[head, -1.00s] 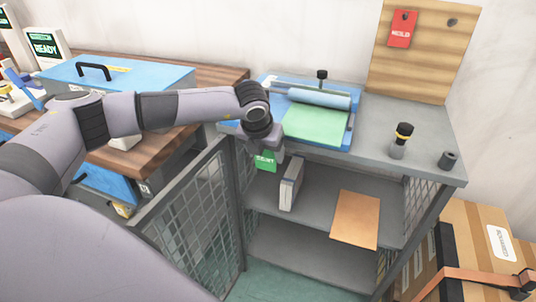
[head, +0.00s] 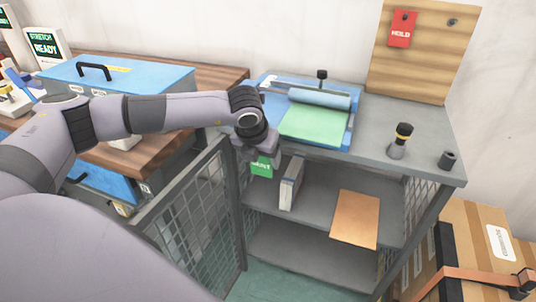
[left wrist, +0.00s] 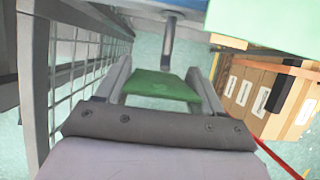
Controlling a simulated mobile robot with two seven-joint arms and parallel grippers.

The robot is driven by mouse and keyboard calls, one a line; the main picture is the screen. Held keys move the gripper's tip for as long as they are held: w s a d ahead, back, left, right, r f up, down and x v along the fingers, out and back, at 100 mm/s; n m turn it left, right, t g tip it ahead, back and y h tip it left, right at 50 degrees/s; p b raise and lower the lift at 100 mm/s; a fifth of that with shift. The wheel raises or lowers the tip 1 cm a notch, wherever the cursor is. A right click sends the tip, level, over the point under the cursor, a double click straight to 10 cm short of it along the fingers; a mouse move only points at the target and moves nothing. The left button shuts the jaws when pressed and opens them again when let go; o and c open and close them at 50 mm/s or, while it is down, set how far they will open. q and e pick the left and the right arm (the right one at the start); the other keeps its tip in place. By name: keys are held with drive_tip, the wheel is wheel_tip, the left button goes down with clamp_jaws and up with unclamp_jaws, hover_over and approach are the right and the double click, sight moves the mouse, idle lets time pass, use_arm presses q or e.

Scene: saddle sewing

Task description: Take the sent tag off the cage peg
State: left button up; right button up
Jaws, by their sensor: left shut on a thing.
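The green sent tag (head: 262,168) is at my left gripper (head: 267,158), in front of the cage's upper opening and below the grey top. Its lettering is partly covered by the gripper. In the left wrist view the green tag (left wrist: 160,86) lies between the two fingers of my left gripper (left wrist: 160,78), which is shut on it. The cage peg cannot be made out; the gripper and arm may hide it. A dark post (left wrist: 168,45) shows just beyond the tag in the left wrist view. My right gripper is not in view.
The mesh cage door (head: 195,210) stands open below my left arm. A grey-white box (head: 291,184) and a brown envelope (head: 356,219) rest on the cage shelf. A red HOLD tag (head: 401,30) hangs on the wooden board (head: 425,60). Cardboard boxes (head: 480,235) stand at right.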

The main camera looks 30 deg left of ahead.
use_arm(q)
drive_tip(key=shift+s+d+r+b, duration=0.1)
drive_tip(key=shift+s+d, duration=0.1)
drive_tip(key=shift+s, duration=0.65)
drive_tip(key=shift+s+d+b, duration=0.1)
drive_tip(key=shift+s+d, duration=0.1)
drive_tip(key=shift+s, duration=0.65)
drive_tip(key=shift+s+d+r+b, duration=0.1)
drive_tip(key=shift+s+d, duration=0.1)
drive_tip(key=shift+s, duration=0.65)
